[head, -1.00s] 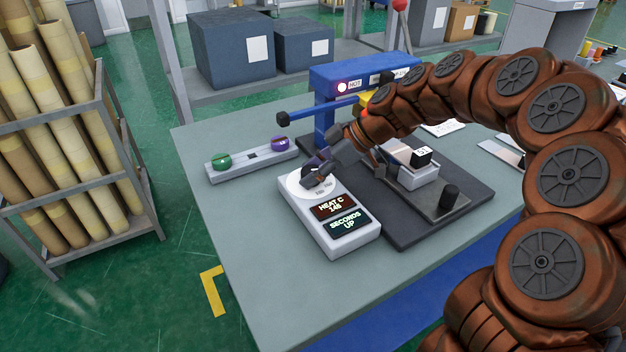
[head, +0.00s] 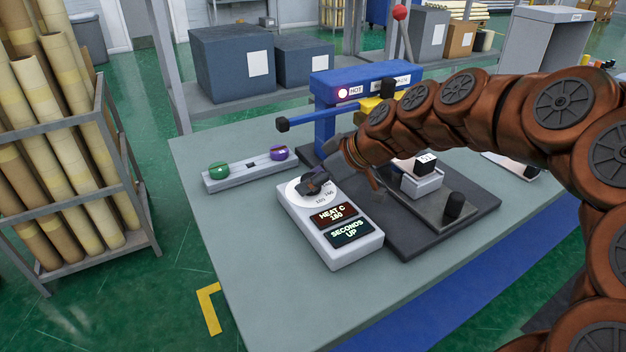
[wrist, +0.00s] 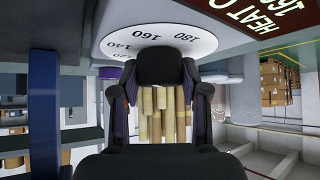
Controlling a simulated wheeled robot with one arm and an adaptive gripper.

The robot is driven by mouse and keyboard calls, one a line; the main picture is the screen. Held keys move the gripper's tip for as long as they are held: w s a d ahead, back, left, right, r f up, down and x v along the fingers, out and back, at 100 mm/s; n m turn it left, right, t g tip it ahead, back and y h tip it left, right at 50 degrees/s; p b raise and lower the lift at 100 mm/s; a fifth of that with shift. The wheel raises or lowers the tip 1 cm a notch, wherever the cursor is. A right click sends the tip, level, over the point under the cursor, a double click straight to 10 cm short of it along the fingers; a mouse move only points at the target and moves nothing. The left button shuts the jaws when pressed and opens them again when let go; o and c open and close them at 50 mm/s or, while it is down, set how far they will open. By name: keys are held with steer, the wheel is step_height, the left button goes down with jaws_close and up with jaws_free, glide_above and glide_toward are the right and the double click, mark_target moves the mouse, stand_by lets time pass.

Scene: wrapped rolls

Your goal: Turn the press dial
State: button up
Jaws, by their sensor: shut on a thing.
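The press dial is a white disc (head: 325,198) with a dark knob on the white control box (head: 345,256). Its scale also shows in the wrist view (wrist: 205,38), with marks 120, 140, 160 and 180. My gripper (head: 312,186) is shut on the dial's knob, and its fingers hide most of the knob. The display on the box (head: 334,214) reads HEAT C and appears to show 160. A lower display (head: 349,234) reads SECONDS UP.
The blue press (head: 325,125) with a HOT lamp stands behind the box. A rail with a green knob (head: 218,170) and a purple knob (head: 279,153) lies left. A black-capped block (head: 425,163) sits on the dark base. The table's front left is clear.

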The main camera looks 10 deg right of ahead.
steer(key=o, duration=1.1)
steer(key=shift+o, duration=0.2)
steer(key=shift+d, duration=0.1)
steer(key=v, duration=1.2)
